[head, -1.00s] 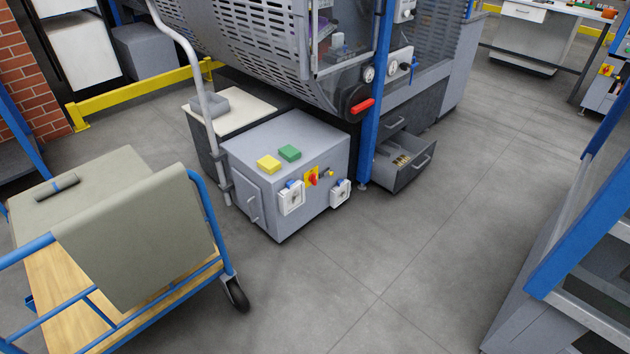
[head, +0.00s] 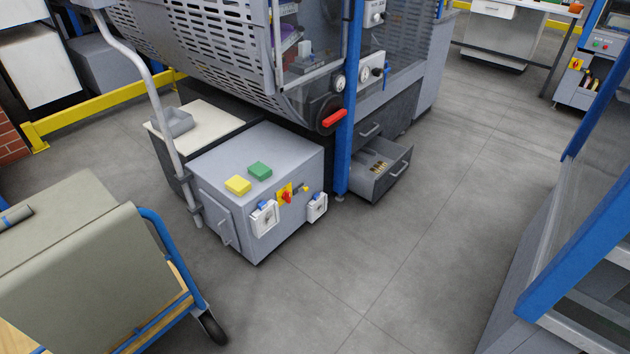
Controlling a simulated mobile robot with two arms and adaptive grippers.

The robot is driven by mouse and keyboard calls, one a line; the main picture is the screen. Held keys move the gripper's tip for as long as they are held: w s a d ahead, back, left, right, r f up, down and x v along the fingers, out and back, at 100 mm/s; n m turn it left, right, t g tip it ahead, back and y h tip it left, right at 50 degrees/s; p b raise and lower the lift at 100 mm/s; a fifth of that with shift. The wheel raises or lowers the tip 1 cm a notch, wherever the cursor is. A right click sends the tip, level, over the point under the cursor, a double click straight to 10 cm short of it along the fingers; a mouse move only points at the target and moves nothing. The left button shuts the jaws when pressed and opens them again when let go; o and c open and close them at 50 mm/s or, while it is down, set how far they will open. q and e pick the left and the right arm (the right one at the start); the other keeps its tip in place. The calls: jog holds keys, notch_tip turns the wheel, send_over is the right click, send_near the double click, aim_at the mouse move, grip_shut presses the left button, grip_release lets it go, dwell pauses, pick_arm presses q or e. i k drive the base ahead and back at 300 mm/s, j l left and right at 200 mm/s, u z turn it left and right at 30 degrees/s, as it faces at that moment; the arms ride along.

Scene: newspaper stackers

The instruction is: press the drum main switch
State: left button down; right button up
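A grey drum machine (head: 205,45) with a slotted guard stands at the top. A grey control box (head: 215,158) sits on the floor in front of it. On the box's front is a red rotary switch on a yellow plate (head: 285,194), with white-framed units beside it, each with a blue part. A yellow block (head: 238,185) and a green block (head: 260,171) are on the box's top. A red handle (head: 334,118) is on the drum's side. I cannot read any label that names the drum main switch. Neither of my grippers is in view.
A cart (head: 80,255) with a blue frame stands at the lower left. An open drawer (head: 383,178) juts out right of a blue post (head: 346,110). A blue-framed rack (head: 575,250) stands at the right. Grey floor (head: 400,270) is clear between them.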

aim_at(286, 196)
jog(key=i+z, duration=0.2)
jog(key=i, duration=0.4)
jog(key=i+z, duration=0.2)
jog(key=i, duration=0.45)
jog(key=i+j+z, duration=0.2)
jog(key=i, duration=0.4)
